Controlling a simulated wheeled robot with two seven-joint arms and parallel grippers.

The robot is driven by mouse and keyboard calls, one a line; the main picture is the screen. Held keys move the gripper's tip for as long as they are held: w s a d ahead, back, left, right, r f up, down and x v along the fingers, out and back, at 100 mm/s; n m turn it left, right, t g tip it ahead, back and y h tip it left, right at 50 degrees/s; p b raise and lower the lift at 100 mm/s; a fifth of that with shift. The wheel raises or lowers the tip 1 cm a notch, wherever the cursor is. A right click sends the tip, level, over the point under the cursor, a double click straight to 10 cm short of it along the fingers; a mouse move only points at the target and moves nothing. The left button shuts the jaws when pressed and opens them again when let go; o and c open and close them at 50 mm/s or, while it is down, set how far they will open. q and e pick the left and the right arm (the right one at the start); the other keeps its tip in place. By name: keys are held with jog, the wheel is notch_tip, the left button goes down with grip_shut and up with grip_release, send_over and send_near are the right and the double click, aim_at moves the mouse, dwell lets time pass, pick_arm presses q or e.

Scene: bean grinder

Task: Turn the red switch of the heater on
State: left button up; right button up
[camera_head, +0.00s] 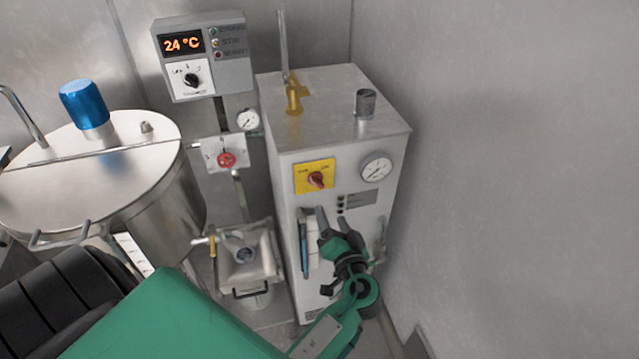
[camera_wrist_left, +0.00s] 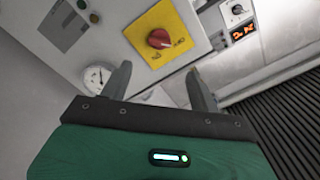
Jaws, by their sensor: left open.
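The heater is a tall light-grey metal box (camera_head: 341,145) by the wall in the head view. Its red switch (camera_head: 316,179) sits on a square yellow plate (camera_head: 303,173) on the upper front. The wrist view shows the red switch (camera_wrist_left: 159,39) on the yellow plate (camera_wrist_left: 180,33), beyond my fingertips and apart from them. My left gripper (camera_head: 345,222) is in front of the heater, just below and right of the switch. In the wrist view the left gripper (camera_wrist_left: 160,80) is open with nothing between its fingers. My right gripper is in neither view.
A round gauge (camera_head: 376,168) sits right of the switch. To the left are a control box reading 24 °C (camera_head: 202,55), a panel with another red knob (camera_head: 227,159) and a large steel vessel (camera_head: 90,175). A grey wall (camera_head: 520,150) closes the right side.

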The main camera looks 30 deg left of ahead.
aim_at(319, 185)
pick_arm(q)
jog(key=p+x, duration=0.4)
jog(key=x, duration=0.6)
jog(key=shift+w+r+p, duration=0.1)
jog(key=shift+r+p, duration=0.05)
jog(key=shift+p, duration=0.2)
jog(key=shift+w+a, duration=0.4)
jog(key=shift+a, duration=0.15)
jog(key=shift+w+a+f, duration=0.1)
jog(key=shift+f, duration=0.1)
jog(key=shift+c, duration=0.2)
jog(key=c, duration=0.9)
jog(key=shift+c, duration=0.2)
